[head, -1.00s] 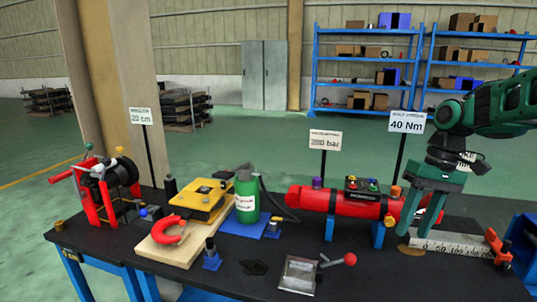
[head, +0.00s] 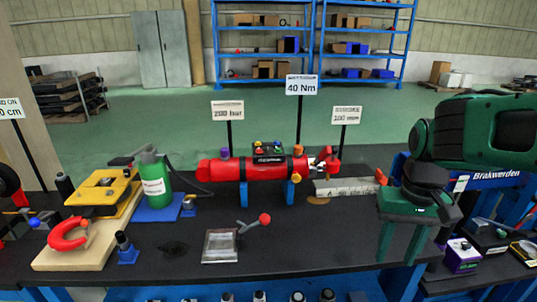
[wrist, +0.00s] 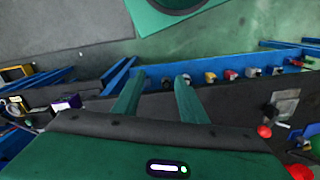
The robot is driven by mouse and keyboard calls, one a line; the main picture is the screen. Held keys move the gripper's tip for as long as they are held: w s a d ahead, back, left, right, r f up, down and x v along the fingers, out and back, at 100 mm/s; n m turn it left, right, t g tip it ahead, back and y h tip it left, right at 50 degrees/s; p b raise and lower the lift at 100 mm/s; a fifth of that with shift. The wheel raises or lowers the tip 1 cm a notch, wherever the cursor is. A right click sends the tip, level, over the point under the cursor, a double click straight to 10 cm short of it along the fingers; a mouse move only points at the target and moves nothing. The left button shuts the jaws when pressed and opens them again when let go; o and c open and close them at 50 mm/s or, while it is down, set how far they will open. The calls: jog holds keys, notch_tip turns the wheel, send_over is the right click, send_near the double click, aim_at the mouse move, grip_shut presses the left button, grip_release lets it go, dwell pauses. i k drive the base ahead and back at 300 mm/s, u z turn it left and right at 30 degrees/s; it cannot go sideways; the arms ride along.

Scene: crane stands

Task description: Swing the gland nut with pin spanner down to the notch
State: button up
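The red cylinder (head: 232,170) lies on blue stands on the dark bench. At its right end is a small red and pale fitting (head: 325,158) with a piece angled upward; I take it for the gland nut with pin spanner. The notch is too small to make out. My gripper (head: 399,258) is off to the right of the cylinder and nearer to me, over the bench's front right edge. Its two green fingers are apart and point down, with nothing between them. In the wrist view the gripper (wrist: 157,88) also shows parted and empty.
A pale scale plate (head: 345,187) lies right of the cylinder. A lever with a red knob (head: 264,219) stands before it. A green bottle (head: 152,178) and yellow pump (head: 100,192) are left. Blue racks and boxes (head: 462,256) stand right.

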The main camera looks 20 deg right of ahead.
aim_at(313, 162)
jog(key=k, duration=1.25)
jog(key=u, duration=0.35)
jog(key=i, duration=0.9)
jog(key=z, duration=0.35)
